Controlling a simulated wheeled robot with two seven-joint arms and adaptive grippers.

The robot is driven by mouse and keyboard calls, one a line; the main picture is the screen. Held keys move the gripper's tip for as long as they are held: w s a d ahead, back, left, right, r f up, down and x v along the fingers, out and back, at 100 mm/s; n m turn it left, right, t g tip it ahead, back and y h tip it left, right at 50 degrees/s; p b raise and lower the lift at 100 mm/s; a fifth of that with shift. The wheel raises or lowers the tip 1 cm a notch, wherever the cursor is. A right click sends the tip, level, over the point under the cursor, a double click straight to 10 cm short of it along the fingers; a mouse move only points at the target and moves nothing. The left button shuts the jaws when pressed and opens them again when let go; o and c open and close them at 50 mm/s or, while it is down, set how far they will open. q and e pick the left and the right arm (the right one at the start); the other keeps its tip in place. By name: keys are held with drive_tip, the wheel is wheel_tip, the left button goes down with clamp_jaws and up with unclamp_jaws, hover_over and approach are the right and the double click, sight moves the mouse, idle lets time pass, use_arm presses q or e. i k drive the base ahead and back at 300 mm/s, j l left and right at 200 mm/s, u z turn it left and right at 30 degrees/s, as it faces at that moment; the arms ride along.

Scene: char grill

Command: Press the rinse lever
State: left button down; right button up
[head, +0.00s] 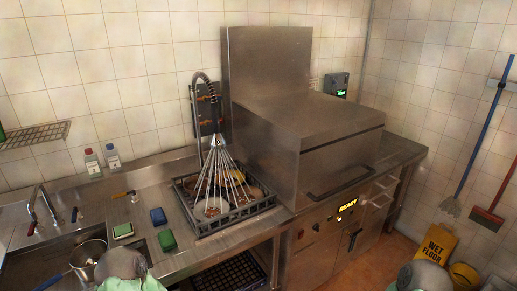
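A pre-rinse sprayer hangs from a coiled hose (204,78) on a riser beside the dish machine. Its spray head (217,141) points down, and pale streaks like water jets (222,178) fan out from it onto a dark dish rack (250,218). A dark wall panel (206,118) with orange parts is behind the hose. I cannot make out which part is the rinse lever. Dishes lie in the rack, partly hidden by the streaks. Rounded grey and green parts of my arms show at the bottom edge, but neither gripper is in view.
A steel dish machine (320,117) with a lit "READY" display (348,204) stands right of the rack. Left are a sink with a pot (92,250), sponges (166,240) and two bottles (112,156). A yellow wet-floor sign (437,245) stands at right.

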sight(134, 192)
drive_tip(key=i+j, duration=0.1)
drive_tip(key=j, duration=0.25)
drive_tip(key=i+j, duration=0.1)
drive_tip(key=j, duration=0.25)
drive_tip(key=i+j+z, duration=0.1)
drive_tip(key=j, duration=0.3)
drive_tip(key=i+j, duration=0.15)
drive_tip(key=j, duration=0.2)
